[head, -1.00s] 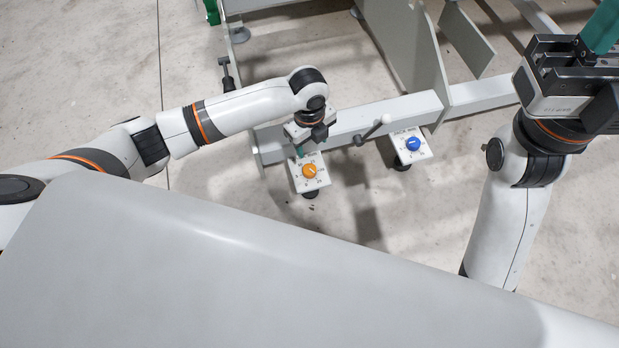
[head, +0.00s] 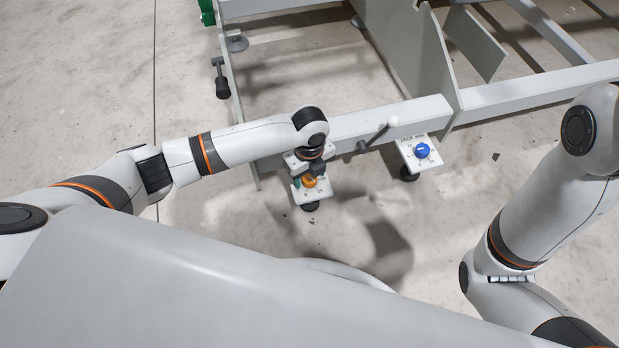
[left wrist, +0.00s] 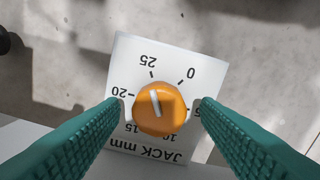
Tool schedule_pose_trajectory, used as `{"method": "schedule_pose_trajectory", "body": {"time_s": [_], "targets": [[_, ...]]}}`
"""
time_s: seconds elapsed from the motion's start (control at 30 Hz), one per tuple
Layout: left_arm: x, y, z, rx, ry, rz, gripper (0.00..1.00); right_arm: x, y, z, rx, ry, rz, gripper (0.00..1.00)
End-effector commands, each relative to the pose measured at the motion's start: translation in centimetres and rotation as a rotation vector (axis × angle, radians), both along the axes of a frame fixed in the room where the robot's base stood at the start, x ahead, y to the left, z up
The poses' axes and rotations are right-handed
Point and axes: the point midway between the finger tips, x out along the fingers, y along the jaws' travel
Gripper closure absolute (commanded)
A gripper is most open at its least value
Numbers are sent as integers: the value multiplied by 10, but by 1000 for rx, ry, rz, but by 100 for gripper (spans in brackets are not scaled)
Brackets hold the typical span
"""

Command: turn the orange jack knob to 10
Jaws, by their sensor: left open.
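The orange jack knob (head: 310,182) sits on a white dial plate (head: 313,197) at the front of the frame beam. In the left wrist view the orange knob (left wrist: 160,110) carries a white pointer line directed close to the 25 mark. The dial plate (left wrist: 200,70) reads "JACK mm", with 0, 10, 15, 20 and 25 legible and the 5 partly covered. My left gripper (head: 307,174) is over the knob. Its open teal fingers (left wrist: 160,104) stand on either side of the knob, with no clear contact visible. My right gripper is out of view; only its arm shows at right.
A blue knob (head: 422,150) on a similar white plate (head: 411,165) is to the right. A lever handle (head: 374,136) sticks out of the grey beam (head: 412,112) between the two plates. Upright grey panels (head: 405,60) stand behind. Bare floor lies in front.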

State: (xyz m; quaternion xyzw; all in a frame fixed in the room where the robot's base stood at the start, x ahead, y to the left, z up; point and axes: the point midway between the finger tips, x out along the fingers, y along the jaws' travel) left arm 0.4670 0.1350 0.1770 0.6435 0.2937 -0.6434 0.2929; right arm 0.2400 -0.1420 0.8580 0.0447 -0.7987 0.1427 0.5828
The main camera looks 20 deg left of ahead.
Motion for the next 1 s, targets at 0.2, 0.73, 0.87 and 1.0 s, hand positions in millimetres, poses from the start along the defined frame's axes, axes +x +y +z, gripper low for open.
{"method": "schedule_pose_trajectory", "body": {"time_s": [0.2, 0.73, 0.87, 1.0], "targets": [[0, 0, -7, -1, -1, -1, 43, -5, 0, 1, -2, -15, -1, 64], [0, 0, -7, 0, 0, 0, 88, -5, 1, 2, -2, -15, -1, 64], [0, 0, -6, 0, 1, 8, 88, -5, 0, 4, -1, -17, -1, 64], [-1, 0, -4, 1, 2, 40, 88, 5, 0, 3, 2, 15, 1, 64]]}}
